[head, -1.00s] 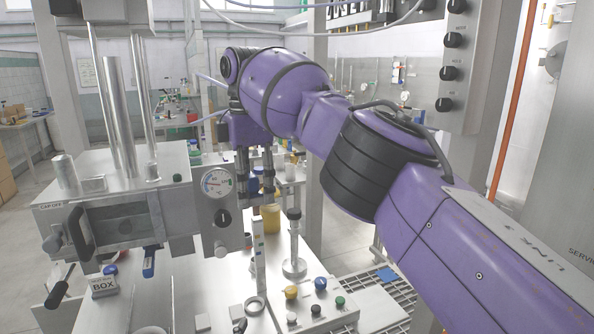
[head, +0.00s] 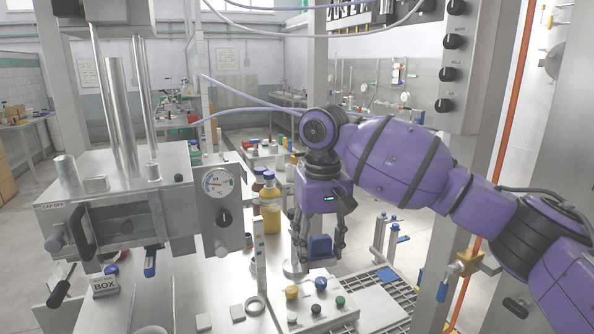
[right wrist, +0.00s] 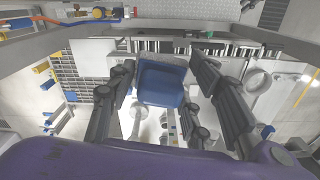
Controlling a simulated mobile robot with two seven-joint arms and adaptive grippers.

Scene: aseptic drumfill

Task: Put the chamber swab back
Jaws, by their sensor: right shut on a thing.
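My right gripper (head: 318,250) hangs pointing down over the right part of the steel bench. Its fingers are shut on a blue block-like piece, which I take to be the chamber swab (head: 320,247). The swab also shows between the fingers in the right wrist view (right wrist: 162,84), with a paler grey edge along its far side. It is held above the bench, close to a round metal stand base (head: 292,268). The gripper hides most of that stand. My left gripper is not in view.
A steel machine with a dial gauge (head: 217,182) stands at left. A white upright strip (head: 259,245), a metal ring (head: 255,305) and coloured knobs (head: 320,283) are on the bench near the gripper. A yellow bottle (head: 270,210) stands behind. A grating (head: 375,305) lies to the right.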

